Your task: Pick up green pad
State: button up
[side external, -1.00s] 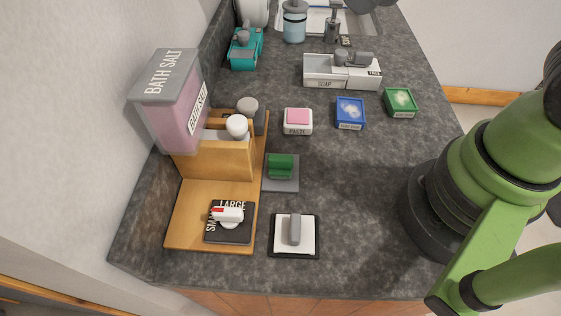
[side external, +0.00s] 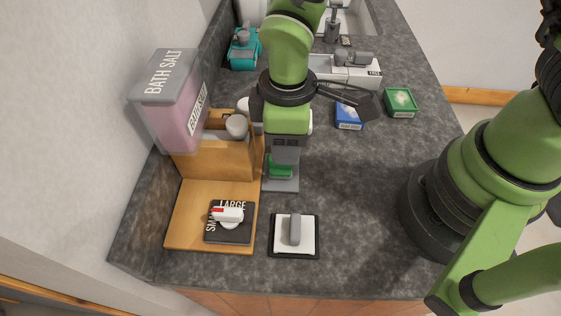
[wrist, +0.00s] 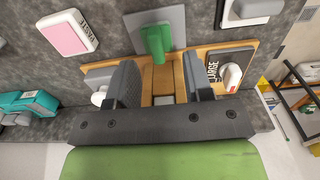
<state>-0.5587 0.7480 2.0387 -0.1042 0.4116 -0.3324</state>
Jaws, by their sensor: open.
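A green block-like piece (side external: 281,172) stands on a grey plate (side external: 284,186) beside the wooden stand. It may be the green pad; a flat green box (side external: 400,102) with a pale pattern lies at the right of the counter too. My gripper (side external: 285,155) is above the grey plate and hides part of the green piece. In the wrist view my gripper (wrist: 158,82) is open and empty, its two dark fingers apart. The green piece (wrist: 155,42) shows beyond the fingertips, between their lines, on its grey plate (wrist: 177,17).
The wooden stand (side external: 185,225) with a white-knobbed dial and the bath salt box (side external: 165,95) are close on the left. A grey-handled block on a white pad (side external: 306,236) stands in front. A blue box (side external: 349,117) lies behind right. Counter right of the plate is clear.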

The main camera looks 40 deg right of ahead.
aim_at(276, 171)
jog(key=shift+w+f, duration=0.2)
jog(key=shift+f, duration=1.15)
jog(key=shift+w+f, duration=0.15)
jog(key=shift+f, duration=1.2)
grip_shut()
